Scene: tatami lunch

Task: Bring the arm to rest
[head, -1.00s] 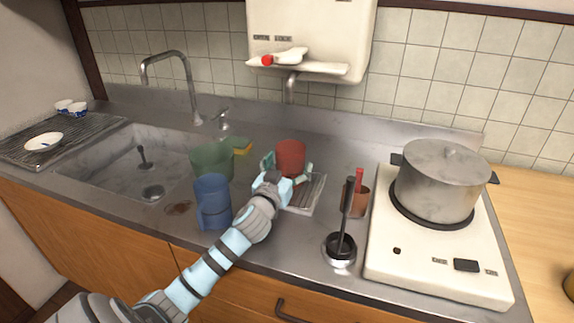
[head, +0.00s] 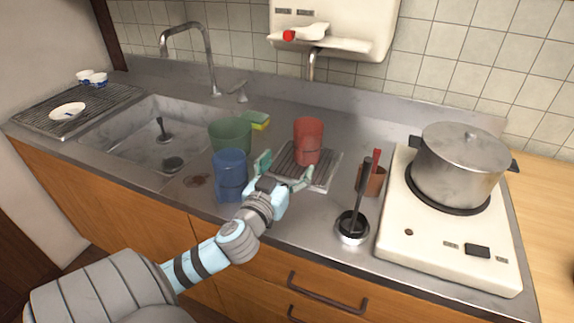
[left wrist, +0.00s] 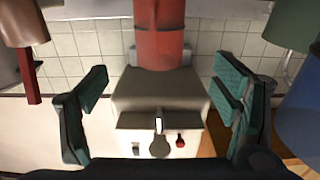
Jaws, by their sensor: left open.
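My left gripper (head: 285,173) is open and empty above the counter, just in front of a red cup (head: 308,142). The red cup stands upright on a small ribbed drain tray (head: 325,164). In the left wrist view, the open left gripper (left wrist: 160,115) has its fingers spread wide, with the red cup (left wrist: 159,30) beyond them and nothing held between. My left arm reaches in from the lower left of the head view. My right gripper does not show.
A blue mug (head: 230,172) stands close to the left of my gripper, with a green container (head: 229,136) behind it. A ladle in a small metal pot (head: 352,228) stands to the right. A large lidded pot (head: 458,165) sits on the stove (head: 437,250). The sink (head: 125,140) is at left.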

